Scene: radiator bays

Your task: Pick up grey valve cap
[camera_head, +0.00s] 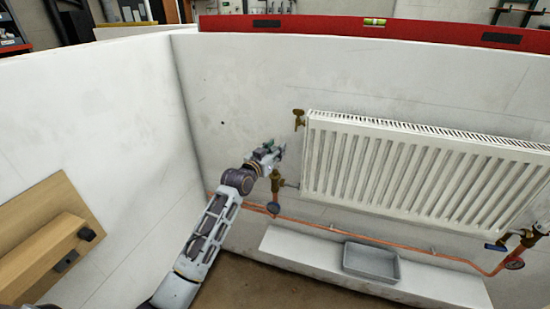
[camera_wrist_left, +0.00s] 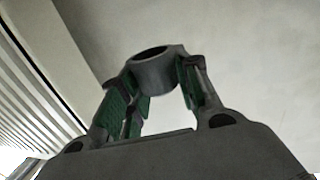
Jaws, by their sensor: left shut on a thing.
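The grey valve cap (camera_wrist_left: 152,72) shows in the left wrist view as a short grey ring with a dark hollow opening. My left gripper (camera_wrist_left: 155,88) is shut on it, with its green-padded fingers on either side. In the head view my left gripper (camera_head: 270,152) is near the wall, beside the left end of the radiator and just above a brass valve (camera_head: 276,180). The cap is too small and too covered by the fingers to make out there. My right gripper is in neither view.
A white radiator (camera_head: 400,172) hangs on the wall, with a brass fitting (camera_head: 299,118) at its top left corner. Copper pipe (camera_head: 330,228) runs below. A grey tray (camera_head: 371,262) sits on a white ledge (camera_head: 300,248). A wooden block (camera_head: 40,250) is on the left wall.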

